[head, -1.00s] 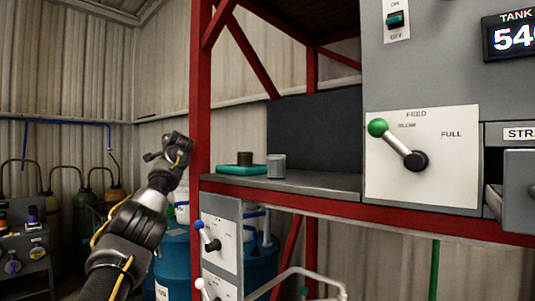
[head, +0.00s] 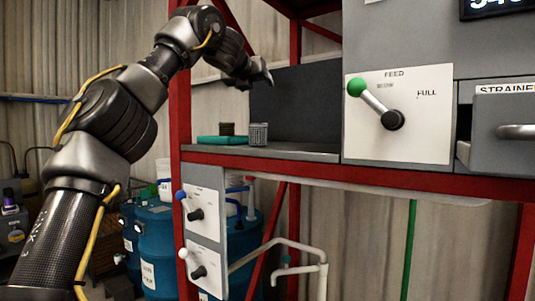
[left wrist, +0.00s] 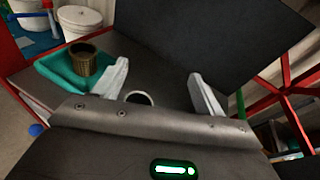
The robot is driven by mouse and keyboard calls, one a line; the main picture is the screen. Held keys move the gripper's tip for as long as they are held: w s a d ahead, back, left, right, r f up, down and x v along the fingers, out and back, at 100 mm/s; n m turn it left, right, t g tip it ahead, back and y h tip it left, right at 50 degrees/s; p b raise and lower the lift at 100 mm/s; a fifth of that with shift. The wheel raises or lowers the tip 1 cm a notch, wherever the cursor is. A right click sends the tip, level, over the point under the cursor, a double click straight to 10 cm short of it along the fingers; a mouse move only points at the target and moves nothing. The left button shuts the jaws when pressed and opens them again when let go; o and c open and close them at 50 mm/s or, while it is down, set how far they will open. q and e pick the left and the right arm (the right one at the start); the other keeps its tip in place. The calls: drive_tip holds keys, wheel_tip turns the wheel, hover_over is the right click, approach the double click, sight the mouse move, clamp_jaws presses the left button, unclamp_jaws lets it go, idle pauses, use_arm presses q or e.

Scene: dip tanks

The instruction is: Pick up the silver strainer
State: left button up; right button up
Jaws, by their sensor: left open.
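The silver strainer (head: 258,134) is a small grey perforated cup standing upright on the grey shelf (head: 290,152). In the left wrist view only its round rim (left wrist: 139,98) shows between the fingers; the gripper body hides the rest. A brown-bronze strainer (head: 227,129) stands to its left on a teal cloth or tray (head: 207,140); it also shows in the left wrist view (left wrist: 82,62). My left gripper (head: 264,78) is above the shelf, higher than the silver strainer and apart from it. Its two pale fingers (left wrist: 163,88) are spread and empty. My right gripper is not in view.
A red frame post (head: 180,120) stands at the left of the shelf, and a dark panel (head: 300,105) closes the back. The feed panel (head: 398,140) with its green-knobbed lever bounds the right. Blue drums (head: 160,245) stand below left.

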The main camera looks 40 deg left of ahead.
sight(258, 130)
use_arm(q)
drive_tip(key=s+d+f+g+b, duration=0.1)
drive_tip(key=s+d+f+g, duration=0.1)
drive_tip(key=s+f+g, duration=0.45)
drive_tip(key=w+f+t, duration=0.1)
drive_tip(key=w, duration=0.1)
drive_tip(key=w+a+f+t+p, duration=0.1)
drive_tip(key=w+f, duration=0.1)
drive_tip(key=w+a+f+t, duration=0.1)
drive_tip(key=w, duration=0.1)
drive_tip(key=shift+w+a+f+m+h, duration=0.15)
drive_tip(key=shift+w+f+m+h, duration=0.15)
drive_tip(key=shift+w+m, duration=0.1)
drive_tip(key=shift+w+a+f+p, duration=0.2)
drive_tip(key=shift+w+p, duration=0.2)
drive_tip(key=shift+p, duration=0.25)
drive_tip(key=p+x, duration=0.1)
drive_tip(key=x, duration=0.3)
drive_tip(key=shift+w+a+f, duration=0.1)
drive_tip(key=shift+s, duration=0.25)
drive_tip(key=shift+c, duration=0.9)
drive_tip(key=shift+w, duration=0.1)
drive_tip(key=c, duration=0.7)
drive_tip(key=shift+c, duration=1)
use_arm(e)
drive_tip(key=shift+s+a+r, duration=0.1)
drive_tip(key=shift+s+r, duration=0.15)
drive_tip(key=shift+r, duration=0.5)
